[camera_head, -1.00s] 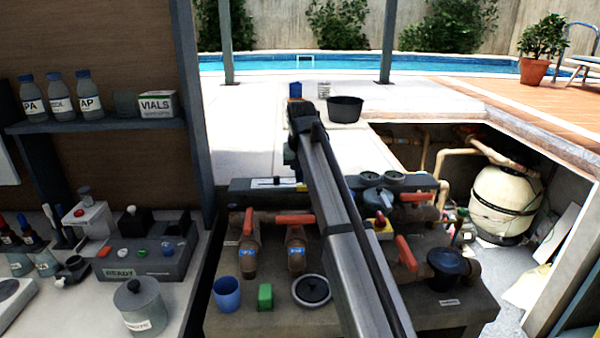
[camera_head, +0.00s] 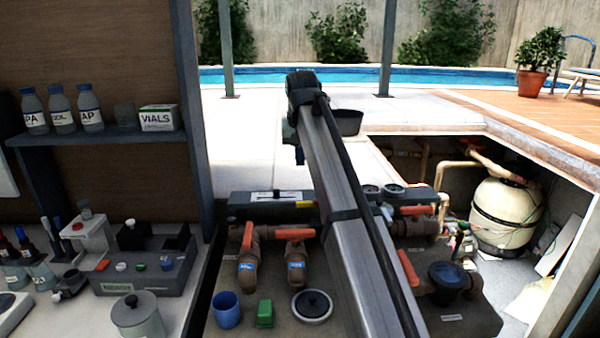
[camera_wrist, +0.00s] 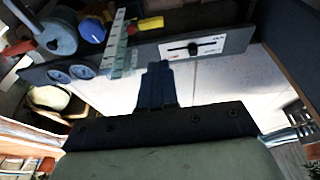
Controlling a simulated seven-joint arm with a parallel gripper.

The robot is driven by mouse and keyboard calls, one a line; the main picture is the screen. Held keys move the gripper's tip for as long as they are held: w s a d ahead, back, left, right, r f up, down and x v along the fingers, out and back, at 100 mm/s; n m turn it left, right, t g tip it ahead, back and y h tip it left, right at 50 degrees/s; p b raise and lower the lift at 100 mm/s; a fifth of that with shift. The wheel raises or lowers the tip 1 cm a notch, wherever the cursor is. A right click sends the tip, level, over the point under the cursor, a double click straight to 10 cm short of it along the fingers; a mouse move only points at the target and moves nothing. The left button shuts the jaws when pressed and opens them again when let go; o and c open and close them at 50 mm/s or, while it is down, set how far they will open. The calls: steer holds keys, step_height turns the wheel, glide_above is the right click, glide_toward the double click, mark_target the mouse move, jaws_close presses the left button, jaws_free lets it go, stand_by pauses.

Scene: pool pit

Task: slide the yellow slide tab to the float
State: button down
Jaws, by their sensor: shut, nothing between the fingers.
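A small yellow piece, apparently the slide tab (camera_head: 306,204), shows left of my arm at the front of a dark panel. In the wrist view, a yellow piece (camera_wrist: 151,24) lies right of a pale, see-through strip with scale marks (camera_wrist: 116,50). Whether the two touch I cannot tell. I cannot make out the float; my arm hides the strip in the head view. My gripper (camera_wrist: 156,70) is shut and empty, its fingers pointing towards the panel's near edge in the wrist view.
A white plate with a black slider (camera_wrist: 193,48) sits on the dark panel, beside the strip. Orange valve handles (camera_head: 294,233), two round discs (camera_head: 393,189) and a dark domed lid (camera_head: 447,275) surround my arm.

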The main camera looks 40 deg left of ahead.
mark_target(300, 202)
steer(key=shift+v, duration=1.15)
steer(key=c, duration=1.8)
jaws_free()
steer(key=shift+r, duration=0.25)
steer(key=shift+o, duration=0.6)
steer(key=shift+d+r, duration=0.1)
steer(key=shift+o, duration=0.7)
steer(key=shift+w+f, duration=0.3)
steer(key=o, duration=0.4)
steer(key=shift+n+g+h, duration=0.3)
steer(key=shift+h, duration=0.1)
steer(key=w+a+f, duration=0.2)
steer(key=w+a, duration=0.1)
steer(key=shift+f, duration=0.1)
steer(key=shift+o, duration=0.3)
steer(key=n, duration=0.2)
steer(key=shift+w+a+f+n+g, duration=0.1)
steer(key=shift+a+f+n+g, duration=0.1)
steer(key=shift+f+n+g, duration=0.15)
steer(key=f+n, duration=0.4)
steer(key=n, duration=0.1)
steer(key=s+f+n+h, duration=0.1)
steer(key=f+n, duration=0.3)
steer(key=f, duration=0.1)
steer(key=d+f+n+g, duration=0.1)
steer(key=f+n, duration=0.3)
steer(key=n, duration=0.1)
steer(key=shift+s+f+n+h, duration=0.15)
steer(key=shift+f+n+h, duration=0.05)
steer(key=shift+n+h, duration=0.15)
